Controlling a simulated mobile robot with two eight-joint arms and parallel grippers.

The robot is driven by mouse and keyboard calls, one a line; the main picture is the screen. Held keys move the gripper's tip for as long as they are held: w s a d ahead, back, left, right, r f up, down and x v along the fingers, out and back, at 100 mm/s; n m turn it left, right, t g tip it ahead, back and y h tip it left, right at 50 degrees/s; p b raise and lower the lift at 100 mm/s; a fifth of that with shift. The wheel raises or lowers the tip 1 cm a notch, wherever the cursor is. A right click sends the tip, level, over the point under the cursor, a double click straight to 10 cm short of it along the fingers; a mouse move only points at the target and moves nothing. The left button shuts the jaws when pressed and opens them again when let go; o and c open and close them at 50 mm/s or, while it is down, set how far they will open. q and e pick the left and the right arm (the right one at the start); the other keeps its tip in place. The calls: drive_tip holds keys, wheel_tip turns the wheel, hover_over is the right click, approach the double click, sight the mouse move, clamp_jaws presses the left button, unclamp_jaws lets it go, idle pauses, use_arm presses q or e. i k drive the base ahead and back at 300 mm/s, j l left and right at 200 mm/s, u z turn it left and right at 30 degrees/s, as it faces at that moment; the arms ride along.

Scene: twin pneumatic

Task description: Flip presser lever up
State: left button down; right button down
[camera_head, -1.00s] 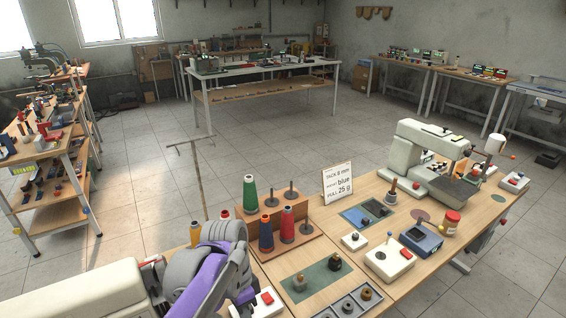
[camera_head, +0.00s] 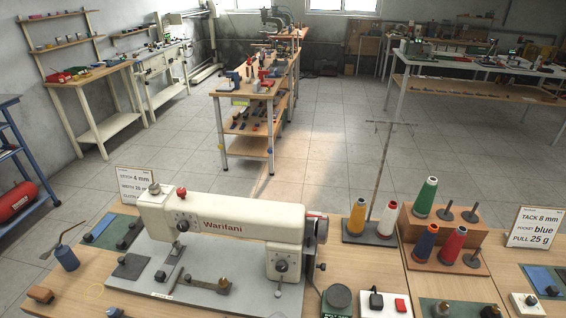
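A cream sewing machine (camera_head: 235,222) marked "Warifani" stands on a grey bed plate (camera_head: 215,288) on the wooden table at lower centre. Its head is at the left end, with a metal knob on top, a small red knob (camera_head: 181,193) and a dark round dial (camera_head: 183,226) on the front. The needle and presser area (camera_head: 172,268) is below the head, thin and too small to read clearly. I cannot make out the presser lever or whether it is up or down. Neither of my grippers is in view.
A blue oil can (camera_head: 65,257) with a long spout stands left of the machine. A "STITCH 4 mm" card (camera_head: 136,186) stands behind left.

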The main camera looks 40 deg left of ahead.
sight(132, 226)
drive_tip(key=u, duration=0.95)
drive_tip(key=j+u, duration=0.2)
drive_tip(key=u, duration=0.2)
drive_tip(key=i+j+u, duration=0.1)
drive_tip(key=u, duration=0.3)
drive_tip(key=i+j+u, duration=0.1)
drive_tip(key=j+u, duration=0.15)
drive_tip(key=u, duration=0.15)
drive_tip(key=i+j, duration=0.5)
drive_tip(key=j, duration=0.2)
